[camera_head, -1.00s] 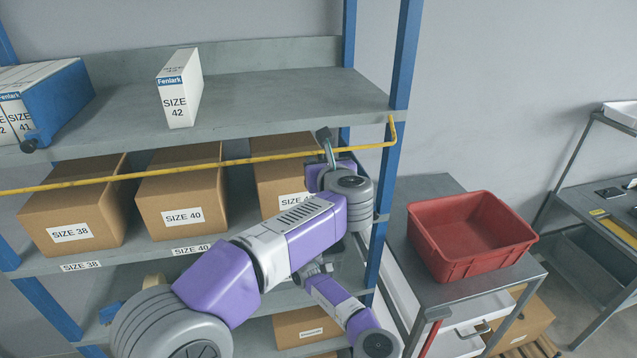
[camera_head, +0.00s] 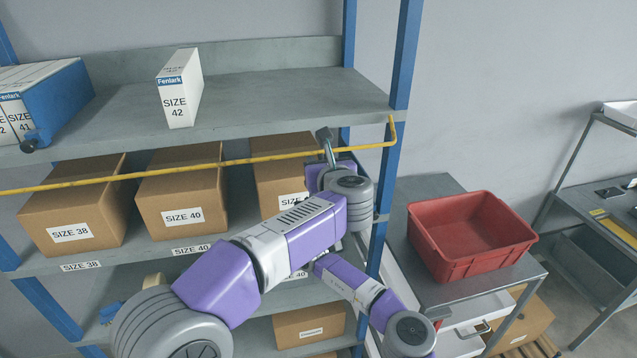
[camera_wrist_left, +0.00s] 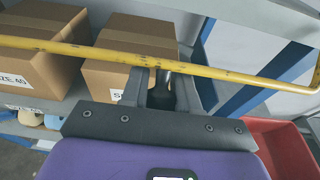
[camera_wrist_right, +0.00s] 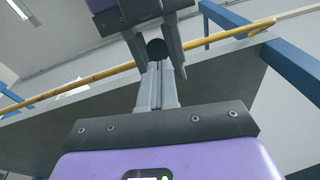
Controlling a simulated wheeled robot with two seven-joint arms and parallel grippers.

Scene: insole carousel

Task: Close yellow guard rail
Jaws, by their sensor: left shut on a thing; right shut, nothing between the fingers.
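The yellow guard rail (camera_head: 215,166) runs across the front of the shelf of brown boxes. It leaves the picture at the left, and its bent right end lies by the blue right post. In the head view my left arm hides the right fingers.
Brown boxes labelled SIZE 38 (camera_head: 72,222) and SIZE 40 (camera_head: 182,205) stand behind the rail. A white SIZE 42 box (camera_head: 178,95) stands on the top shelf (camera_head: 260,95). A red bin (camera_head: 468,238) sits on a grey cabinet at right.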

